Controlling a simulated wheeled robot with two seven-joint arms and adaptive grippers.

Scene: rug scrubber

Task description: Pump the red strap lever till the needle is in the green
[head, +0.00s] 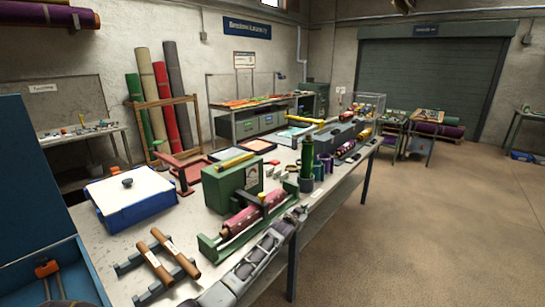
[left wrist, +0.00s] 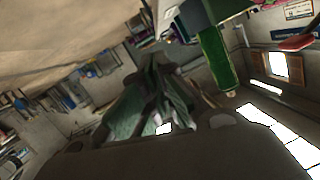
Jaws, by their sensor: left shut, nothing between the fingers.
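A low red metal frame (head: 187,172) with an upright arm stands on the workbench behind the blue-and-white box. I cannot tell whether it is the red strap lever. A green box (head: 232,186) with a yellow bar on top stands mid-bench; a small pale panel shows on its side. No needle or green zone can be made out. My right gripper is not seen.
A blue-and-white box (head: 130,203) and two brown rollers (head: 168,255) lie on the near bench. More tools line the bench's far end. The floor (head: 430,220) to the right is clear.

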